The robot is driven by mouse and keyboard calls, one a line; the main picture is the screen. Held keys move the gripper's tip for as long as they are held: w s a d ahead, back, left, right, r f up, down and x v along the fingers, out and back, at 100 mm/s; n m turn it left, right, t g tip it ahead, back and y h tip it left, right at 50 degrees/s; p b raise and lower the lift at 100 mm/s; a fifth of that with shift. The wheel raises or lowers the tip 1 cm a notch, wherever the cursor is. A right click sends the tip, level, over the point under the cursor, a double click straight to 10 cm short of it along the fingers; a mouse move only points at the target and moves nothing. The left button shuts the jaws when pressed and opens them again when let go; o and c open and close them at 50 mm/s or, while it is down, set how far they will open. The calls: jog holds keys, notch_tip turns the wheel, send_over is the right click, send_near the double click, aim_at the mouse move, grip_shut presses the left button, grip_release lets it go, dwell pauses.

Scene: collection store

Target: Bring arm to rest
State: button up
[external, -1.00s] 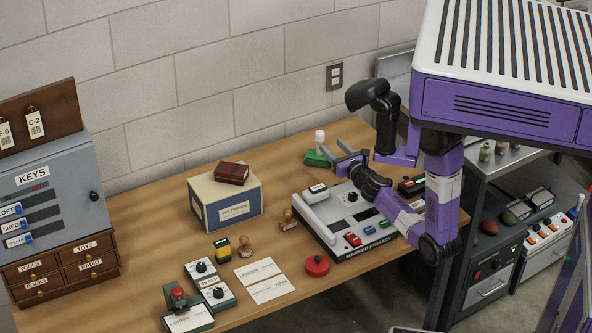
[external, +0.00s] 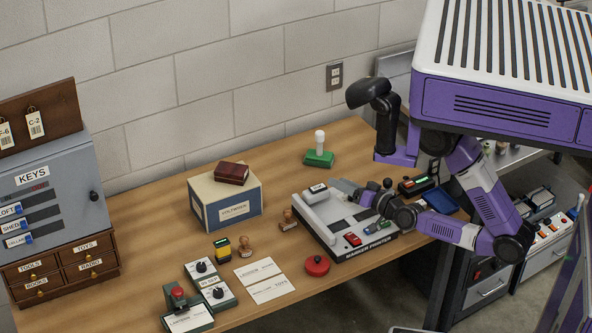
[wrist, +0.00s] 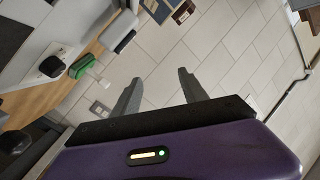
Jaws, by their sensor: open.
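My gripper (external: 346,187) is over the marker printer (external: 364,247) on the wooden bench in the external view, with my arm folded back towards the right. In the wrist view, my gripper (wrist: 160,77) shows two grey fingers spread apart with nothing between them; beyond them is the tiled-looking block wall. The printer is pale grey with a dark front, a red button and blue and green ones. My gripper hides part of its top. Whether it touches the printer cannot be told.
A green block with a white knob (external: 319,158) stands behind the printer; it also shows in the wrist view (wrist: 82,67).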

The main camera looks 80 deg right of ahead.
jog(key=s+a+r+n+g+y, duration=0.1)
jog(key=s+a+n+y, duration=0.6)
jog(key=s+a+n, duration=0.4)
jog(key=a, duration=0.3)
jog(key=shift+s+a+r, duration=0.2)
jog(key=shift+s+r, duration=0.1)
